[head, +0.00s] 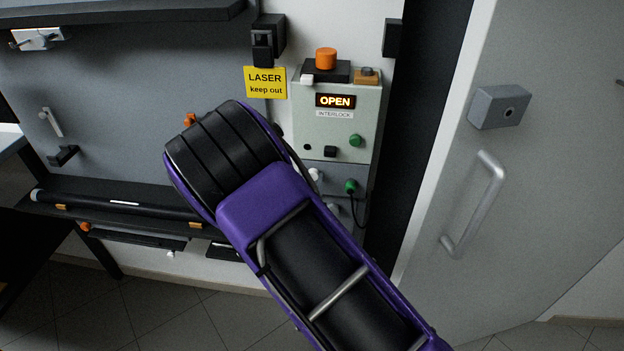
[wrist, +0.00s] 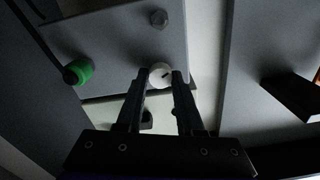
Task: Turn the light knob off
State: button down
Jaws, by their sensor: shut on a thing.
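A white round knob (wrist: 160,74) with a dark mark shows in the wrist view, on the grey panel at the top centre. My gripper (wrist: 160,80) has its two dark fingers one on each side of this knob and is shut on it. In the head view my purple and black arm covers the gripper and much of the lower panel. A white knob (head: 315,174) shows just right of my arm on the lower grey panel. I cannot read any label that says which knob is for the light.
The interlock box (head: 336,110) reads OPEN, with an orange button (head: 326,58) on top. A green plug (head: 350,187) with a black cable sits below it; it also shows in the wrist view (wrist: 78,72). A grey door (head: 520,170) stands at the right. A dark shelf (head: 120,205) is at the left.

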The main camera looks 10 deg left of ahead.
jog(key=shift+n, duration=0.4)
jog(key=n+b, duration=0.2)
jog(key=n, duration=0.2)
jog(key=shift+f+n, duration=0.1)
jog(key=shift+n, duration=0.3)
jog(key=n, duration=0.6)
jog(key=shift+n, duration=0.3)
jog(key=c, duration=0.5)
grip_release()
jog(key=shift+c, duration=0.2)
